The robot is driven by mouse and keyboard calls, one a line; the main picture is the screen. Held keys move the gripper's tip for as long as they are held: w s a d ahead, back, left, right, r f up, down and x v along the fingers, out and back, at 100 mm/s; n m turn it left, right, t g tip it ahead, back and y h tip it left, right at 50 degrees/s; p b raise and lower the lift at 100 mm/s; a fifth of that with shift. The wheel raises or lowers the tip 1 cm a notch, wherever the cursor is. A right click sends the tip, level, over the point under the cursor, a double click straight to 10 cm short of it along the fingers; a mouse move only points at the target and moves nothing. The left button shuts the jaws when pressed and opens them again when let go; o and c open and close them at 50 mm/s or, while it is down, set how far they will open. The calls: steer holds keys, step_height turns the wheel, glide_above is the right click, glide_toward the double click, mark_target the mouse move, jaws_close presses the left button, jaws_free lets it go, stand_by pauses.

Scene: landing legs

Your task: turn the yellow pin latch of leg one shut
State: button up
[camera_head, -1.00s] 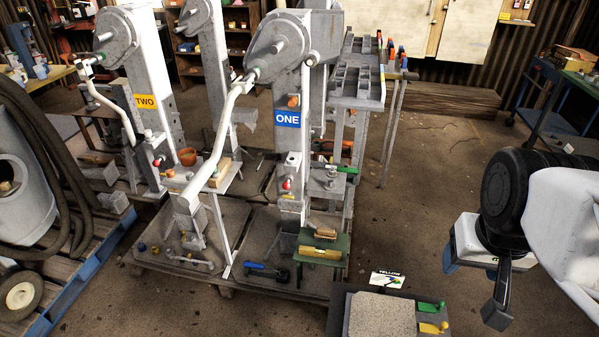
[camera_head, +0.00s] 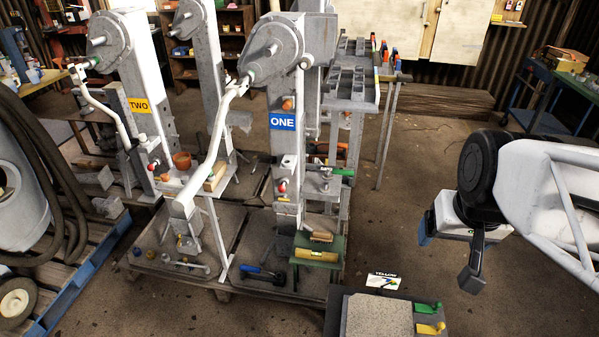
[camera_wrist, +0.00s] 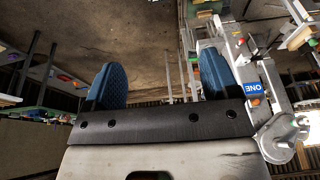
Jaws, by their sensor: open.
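Leg one is the upright grey post with the blue ONE sign (camera_head: 283,121) in the head view; the sign also shows in the wrist view (camera_wrist: 253,88). A green handle (camera_head: 342,171) sticks out to the right at mid-height of that leg. I cannot make out a yellow latch on the leg itself. My gripper (camera_head: 448,255) is open and empty in the air, right of the leg and apart from it.
A green stand (camera_head: 305,244) with a brush and yellow bar is at the leg's foot. A white bent pipe (camera_head: 214,150) slopes to the left of the leg. Leg two (camera_head: 139,105) stands further left. A rack of trays (camera_head: 352,80) is behind. Floor between rack and gripper is clear.

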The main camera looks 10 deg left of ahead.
steer(key=w+a+f+t+y, duration=0.1)
steer(key=w+a, duration=0.3)
steer(key=w, duration=0.4)
steer(key=w+a+f+n+t, duration=0.1)
steer(key=w+a+f, duration=0.15)
steer(key=w, duration=0.45)
steer(key=w+a+f+t+y, duration=0.1)
steer(key=w+a, duration=0.4)
steer(key=w, duration=0.3)
steer(key=w+a+f+t, duration=0.3)
steer(key=w+a+f, duration=0.7)
steer(key=w+a, duration=0.4)
steer(key=w+a+f+t, duration=0.1)
steer(key=w+a+f, duration=0.3)
steer(key=f, duration=0.5)
steer(key=w+a+f+t, duration=0.2)
steer(key=w+a+f, duration=0.2)
steer(key=a+f, duration=0.3)
steer(key=w+a+f+t, duration=0.2)
steer(key=w+a+f, duration=0.3)
steer(key=f, duration=0.6)
steer(key=shift+a, duration=0.3)
step_height(320, 180, down, 11)
steer(key=m+t+h, duration=0.1)
steer(key=t+h, duration=0.1)
steer(key=t, duration=0.1)
steer(key=shift+w+a+r+t, duration=0.2)
steer(key=shift+w+a+t, duration=0.1)
steer(key=shift+a, duration=0.1)
